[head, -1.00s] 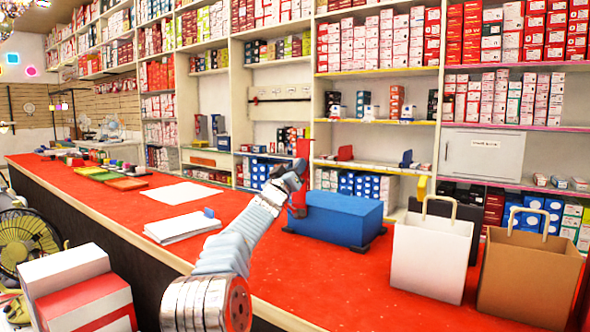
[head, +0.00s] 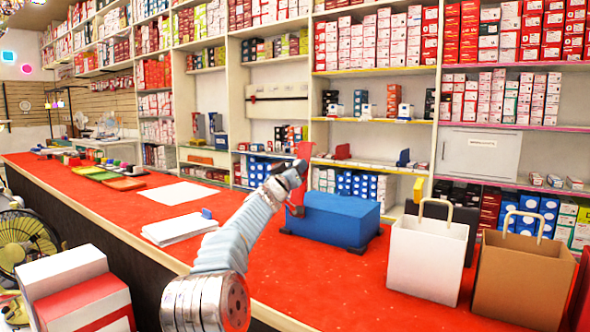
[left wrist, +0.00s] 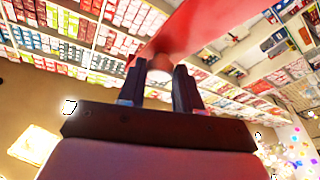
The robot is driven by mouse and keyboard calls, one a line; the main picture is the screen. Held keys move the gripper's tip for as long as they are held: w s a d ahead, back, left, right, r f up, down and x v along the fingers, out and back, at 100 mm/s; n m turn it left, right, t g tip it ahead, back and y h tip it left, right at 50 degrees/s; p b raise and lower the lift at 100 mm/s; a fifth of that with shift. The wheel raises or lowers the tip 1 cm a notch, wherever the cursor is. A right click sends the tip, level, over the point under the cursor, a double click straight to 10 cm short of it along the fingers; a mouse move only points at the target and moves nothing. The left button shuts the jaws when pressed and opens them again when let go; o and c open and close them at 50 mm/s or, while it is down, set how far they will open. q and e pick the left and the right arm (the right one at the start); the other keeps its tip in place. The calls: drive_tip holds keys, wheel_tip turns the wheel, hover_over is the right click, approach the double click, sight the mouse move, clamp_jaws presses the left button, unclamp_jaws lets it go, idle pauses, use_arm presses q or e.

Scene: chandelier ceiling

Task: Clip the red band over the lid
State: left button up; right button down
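A blue box with a flat blue lid (head: 342,214) stands on the red counter on small dark feet. My left gripper (head: 298,168) is at the box's left end, slightly above the lid. A red band (head: 303,151) sticks up past the fingertips in the head view. In the left wrist view the red band (left wrist: 205,28) runs up and right from between the two dark fingers (left wrist: 160,85), which stand apart on either side of it. The arm hides part of the band, and contact with the lid cannot be told. My right gripper is not in view.
A white paper bag (head: 428,260) and a brown paper bag (head: 522,282) stand right of the box. White papers (head: 178,228) lie on the counter (head: 340,290) at left. Red and white boxes (head: 75,290) stand at front left. Stocked shelves fill the back.

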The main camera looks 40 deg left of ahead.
use_arm(q)
drive_tip(key=o, duration=0.4)
drive_tip(key=shift+c, duration=0.2)
drive_tip(key=b+v, duration=0.6)
drive_tip(key=v, duration=0.8)
